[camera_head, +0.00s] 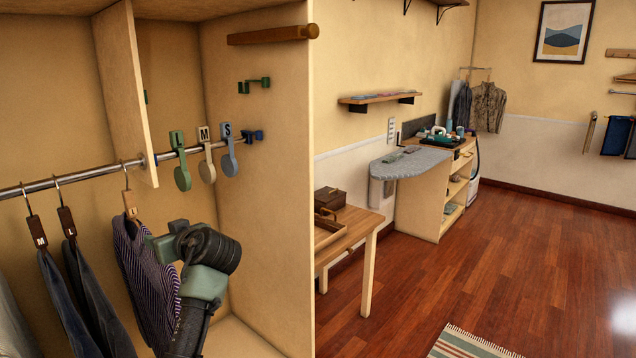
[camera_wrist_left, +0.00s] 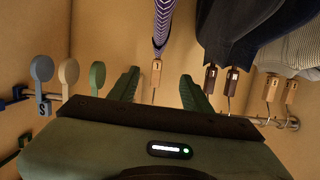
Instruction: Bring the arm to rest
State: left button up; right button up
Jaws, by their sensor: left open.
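My left gripper (camera_head: 160,243) is inside the open wardrobe, at the right side of a striped purple shirt (camera_head: 150,290) hanging from the rail (camera_head: 90,178). In the left wrist view the gripper (camera_wrist_left: 157,82) shows two green fingers spread apart. The shirt's wooden hanger tag (camera_wrist_left: 156,73) appears in the gap between them, and nothing is clamped. I cannot tell how far the tag is from the fingertips. Part of the shirt is hidden behind my arm in the head view. My right gripper is in neither view.
Dark trousers (camera_head: 75,290) hang left of the shirt. Size markers, green (camera_head: 182,175), cream (camera_head: 207,165) and blue (camera_head: 229,160), sit on the rail at right. A wooden divider (camera_head: 125,90) stands above the rail. Outside are a wooden table (camera_head: 355,232) and open floor (camera_head: 480,270).

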pick_arm(q)
jog(key=s+d+f+m+g+h, duration=0.1)
jog(key=s+f+m+h, duration=0.1)
jog(key=s+f, duration=0.5)
jog(key=s+d+f+m+g+h, duration=0.1)
jog(key=s+f, duration=0.3)
jog(key=f, duration=0.6)
jog(key=s+d+f+m+h, duration=0.2)
jog(key=s+f, duration=0.4)
jog(key=f, duration=0.2)
jog(key=s+d+f+m+g+h, duration=0.2)
jog(key=s+d+f, duration=0.1)
jog(key=s, duration=0.7)
jog(key=s+d+f+m+g+h, duration=0.1)
jog(key=s+d+f+m+h, duration=0.15)
jog(key=s, duration=0.65)
jog(key=s+d+f+m+g+h, duration=0.2)
jog(key=s+d, duration=0.2)
jog(key=s, duration=0.6)
notch_tip(320, 180, down, 28)
jog(key=s, duration=0.2)
jog(key=s+a+f+g, duration=0.2)
jog(key=s+a+f, duration=0.1)
jog(key=s+f, duration=1.1)
jog(key=shift+s+a+f, duration=0.15)
jog(key=shift+s+f, duration=0.2)
jog(key=shift+s, duration=0.75)
